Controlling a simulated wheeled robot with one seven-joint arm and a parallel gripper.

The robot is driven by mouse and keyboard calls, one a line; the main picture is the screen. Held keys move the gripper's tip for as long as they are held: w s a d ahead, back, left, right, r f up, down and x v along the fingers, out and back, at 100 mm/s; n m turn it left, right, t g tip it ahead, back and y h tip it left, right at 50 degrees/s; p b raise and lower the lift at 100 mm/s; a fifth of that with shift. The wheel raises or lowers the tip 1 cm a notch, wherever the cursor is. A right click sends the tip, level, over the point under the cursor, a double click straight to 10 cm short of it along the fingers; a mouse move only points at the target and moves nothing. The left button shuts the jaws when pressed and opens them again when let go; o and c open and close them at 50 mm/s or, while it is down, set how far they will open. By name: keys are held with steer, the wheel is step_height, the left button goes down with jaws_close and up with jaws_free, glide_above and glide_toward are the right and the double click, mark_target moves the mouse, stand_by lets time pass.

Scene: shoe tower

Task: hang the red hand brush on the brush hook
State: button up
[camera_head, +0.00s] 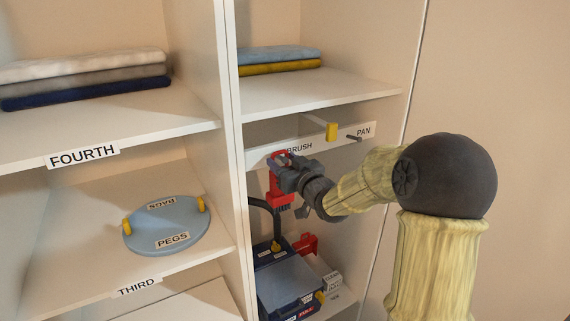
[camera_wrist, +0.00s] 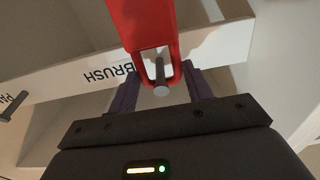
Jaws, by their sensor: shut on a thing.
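The red hand brush (camera_head: 276,190) is upright below the white hook rail, its handle end up, with dark bristles low down. My gripper (camera_head: 287,165) is shut on the top of its handle. In the wrist view the red handle (camera_wrist: 143,22) ends in a loop between my two fingers (camera_wrist: 163,88). The grey brush hook (camera_wrist: 160,72) shows inside the loop's opening, and its round tip lies in front of the loop's end edge. The hook appears to pass through the loop. The BRUSH label (camera_head: 300,148) is on the rail beside it. My gripper hides the hook in the head view.
The PAN hook (camera_head: 354,138) is to the right on the same rail, near a yellow piece (camera_head: 331,131). A blue-grey box (camera_head: 288,283) and other items stand below the brush. A shelf with folded cloths (camera_head: 280,60) is above; the cabinet's divider (camera_head: 232,150) is left.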

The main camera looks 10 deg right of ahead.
steer(key=shift+w, duration=0.1)
stand_by(0.3)
steer(key=o, duration=0.9)
steer(key=shift+o, duration=0.9)
steer(key=shift+s, duration=0.2)
steer(key=b+v, duration=0.4)
steer(key=v, duration=1.3)
steer(key=shift+s+b, duration=0.15)
steer(key=shift+b, duration=0.2)
steer(key=shift+d, duration=0.1)
